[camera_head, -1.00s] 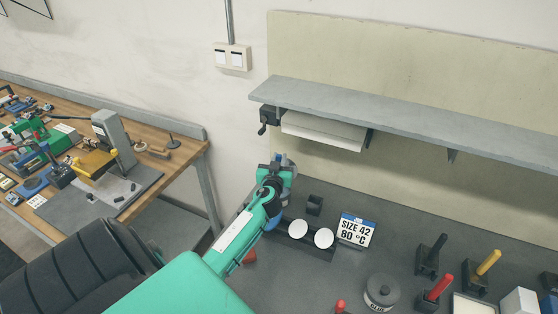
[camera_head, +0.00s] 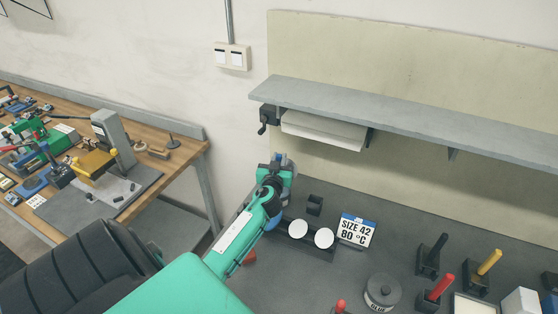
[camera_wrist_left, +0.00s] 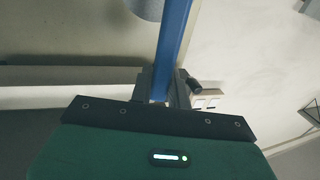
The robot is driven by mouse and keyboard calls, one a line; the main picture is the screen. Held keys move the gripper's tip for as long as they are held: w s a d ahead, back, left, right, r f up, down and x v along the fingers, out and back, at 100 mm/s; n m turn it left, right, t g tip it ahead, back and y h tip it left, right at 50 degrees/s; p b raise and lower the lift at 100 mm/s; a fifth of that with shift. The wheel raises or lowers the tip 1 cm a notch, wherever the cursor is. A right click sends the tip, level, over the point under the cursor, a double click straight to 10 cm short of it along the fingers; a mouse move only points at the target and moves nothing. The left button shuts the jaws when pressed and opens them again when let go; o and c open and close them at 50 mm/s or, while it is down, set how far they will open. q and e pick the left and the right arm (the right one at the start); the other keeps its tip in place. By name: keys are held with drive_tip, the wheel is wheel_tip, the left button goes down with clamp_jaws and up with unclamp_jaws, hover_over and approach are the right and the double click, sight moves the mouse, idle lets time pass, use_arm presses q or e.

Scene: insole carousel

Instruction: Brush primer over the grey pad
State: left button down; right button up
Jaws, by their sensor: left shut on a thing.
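My left gripper (camera_head: 281,163) is raised over the back of the dark worktop, in front of the wall. In the left wrist view its fingers (camera_wrist_left: 161,88) are shut on a long blue bar-shaped thing (camera_wrist_left: 175,38), which runs up out of the picture. Its far end is out of view, so I cannot tell if it is a brush. In the head view the gripper mostly hides it. I cannot make out the grey pad with certainty. A grey pot marked GLUE (camera_head: 382,291) stands at the front of the worktop. My right gripper is not in view.
Black (camera_head: 438,247), yellow (camera_head: 489,262) and red (camera_head: 441,286) handles stand in dark holders at right. A size sign (camera_head: 356,230) and two white discs (camera_head: 298,229) are near my left arm. A grey shelf (camera_head: 420,121) with a paper roll (camera_head: 322,131) hangs above.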

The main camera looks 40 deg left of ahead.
use_arm(q)
drive_tip(key=shift+f, duration=0.15)
idle(0.3)
wheel_tip(320, 180, up, 2)
drive_tip(key=shift+p, duration=0.85)
drive_tip(key=shift+r+p, duration=1.65)
drive_tip(key=shift+r, duration=0.95)
